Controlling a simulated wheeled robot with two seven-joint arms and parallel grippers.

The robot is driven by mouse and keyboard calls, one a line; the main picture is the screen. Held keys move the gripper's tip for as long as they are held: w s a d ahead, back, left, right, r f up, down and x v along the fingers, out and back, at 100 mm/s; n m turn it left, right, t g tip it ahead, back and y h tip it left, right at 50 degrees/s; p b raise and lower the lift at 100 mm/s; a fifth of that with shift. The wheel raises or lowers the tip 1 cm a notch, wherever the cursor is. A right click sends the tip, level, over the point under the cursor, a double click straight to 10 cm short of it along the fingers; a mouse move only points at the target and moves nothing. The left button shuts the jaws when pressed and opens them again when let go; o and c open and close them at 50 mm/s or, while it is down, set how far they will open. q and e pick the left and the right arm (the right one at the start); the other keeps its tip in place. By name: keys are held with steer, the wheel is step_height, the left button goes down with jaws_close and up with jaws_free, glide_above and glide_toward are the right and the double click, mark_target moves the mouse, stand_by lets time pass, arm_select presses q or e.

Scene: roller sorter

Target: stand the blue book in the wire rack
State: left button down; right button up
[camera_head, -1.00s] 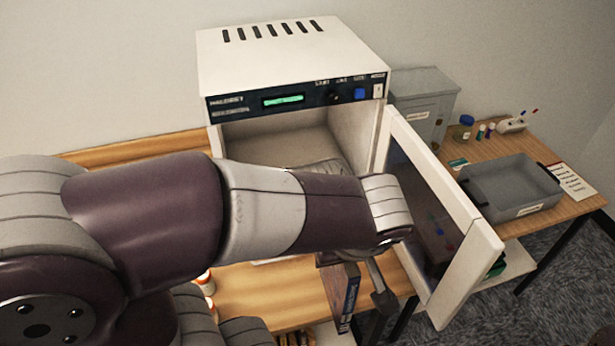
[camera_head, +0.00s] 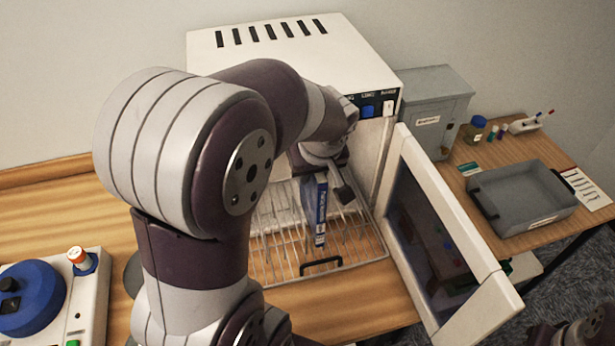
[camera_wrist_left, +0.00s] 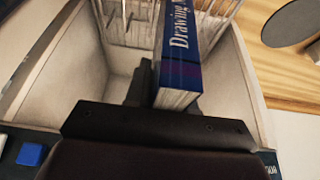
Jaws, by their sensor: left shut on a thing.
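The blue book (camera_head: 320,212) is upright, spine toward the head camera, among the wires of the wire rack (camera_head: 275,272). I cannot tell whether its lower edge touches the rack's floor. My left gripper (camera_head: 325,178) is shut on the book's upper part; my arm hides part of it. In the left wrist view the book (camera_wrist_left: 186,60) comes out from between the fingers of the gripper (camera_wrist_left: 150,92), with rack wires (camera_wrist_left: 215,8) beyond. My left arm hides the rack's left and back parts.
The rack sits at the mouth of a white oven (camera_head: 290,48), whose door (camera_head: 440,235) stands open on the right. A grey tray (camera_head: 525,195) and a metal box (camera_head: 425,110) stand farther right. A control box (camera_head: 95,290) is at the lower left.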

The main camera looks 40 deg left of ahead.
mark_target(307, 185)
arm_select(q)
steer(key=x, duration=0.7)
steer(key=shift+a+f, duration=0.1)
steer(key=shift+f, duration=0.1)
steer(key=shift+f, duration=0.2)
steer(key=c, duration=1)
jaws_free()
steer(key=shift+o, duration=0.2)
steer(key=shift+r, duration=0.15)
steer(key=v, duration=1.2)
